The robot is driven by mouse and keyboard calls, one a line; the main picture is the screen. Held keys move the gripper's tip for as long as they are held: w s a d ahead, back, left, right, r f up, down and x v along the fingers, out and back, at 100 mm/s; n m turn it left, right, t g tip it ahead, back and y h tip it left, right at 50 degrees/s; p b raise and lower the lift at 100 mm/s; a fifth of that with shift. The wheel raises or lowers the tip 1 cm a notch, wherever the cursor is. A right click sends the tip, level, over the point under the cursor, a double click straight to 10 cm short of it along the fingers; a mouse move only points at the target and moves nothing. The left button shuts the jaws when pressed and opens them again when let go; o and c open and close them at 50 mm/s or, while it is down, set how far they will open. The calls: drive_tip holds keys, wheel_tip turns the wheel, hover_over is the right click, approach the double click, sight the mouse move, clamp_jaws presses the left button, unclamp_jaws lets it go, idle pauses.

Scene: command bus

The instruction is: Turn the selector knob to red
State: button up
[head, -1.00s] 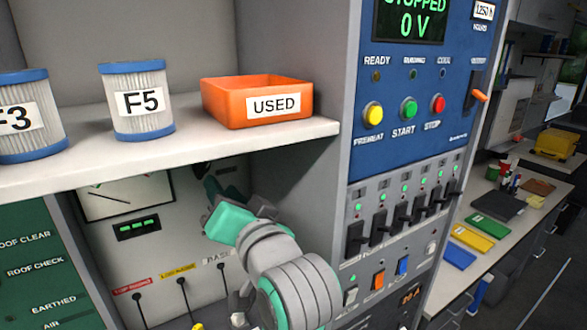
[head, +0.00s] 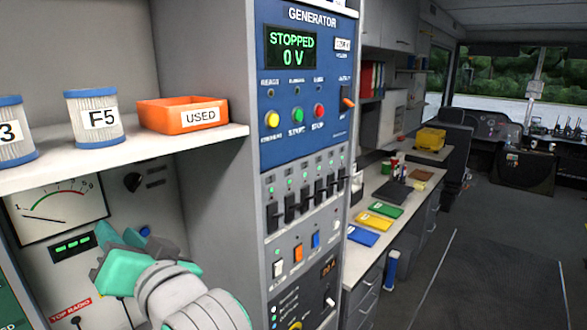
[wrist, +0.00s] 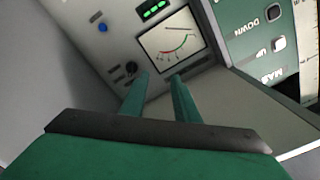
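A black round knob (head: 132,182) sits on the pale back panel under the shelf, right of the dial meter (head: 60,208), with dark label strips beside it. It also shows in the wrist view (wrist: 131,67), just beyond and left of the fingertips. I cannot make out any red mark at it. Another small dark knob (head: 330,302) is low on the generator cabinet; the frames do not settle which is the selector. My gripper (head: 98,256) is below the first knob in the head view. In the wrist view its fingers (wrist: 160,78) are apart, with nothing between them.
A shelf (head: 60,168) with filter cartridges (head: 97,117) and an orange USED bin (head: 185,114) overhangs the panel. The generator cabinet (head: 305,120) stands to the right. A blue button (wrist: 103,27) and a green-lit display (wrist: 155,10) are near the knob. Floor on the right is open.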

drive_tip(key=w+d+f+m+t+h, duration=0.25)
drive_tip(key=d+f, duration=0.25)
drive_tip(key=f, duration=0.8)
drive_tip(key=w+d+f+m+t+h, duration=0.1)
drive_tip(key=w+d+f+h, duration=0.3)
drive_tip(key=f, duration=0.9)
drive_tip(key=s+d+f+h, duration=0.2)
drive_tip(key=s+d+f, duration=0.45)
drive_tip(key=f, duration=0.25)
drive_tip(key=s+d+f+h, duration=0.2)
drive_tip(key=s+d+f, duration=0.4)
drive_tip(key=f, duration=0.2)
drive_tip(key=s+d+f+n+h, duration=0.1)
drive_tip(key=s+d+f, duration=0.1)
drive_tip(key=s, duration=1)
drive_tip(key=s+d+f+h, duration=0.2)
drive_tip(key=s+d+f, duration=0.1)
drive_tip(key=s, duration=1)
drive_tip(key=shift+d+n, duration=0.35)
drive_tip(key=shift+d, duration=0.25)
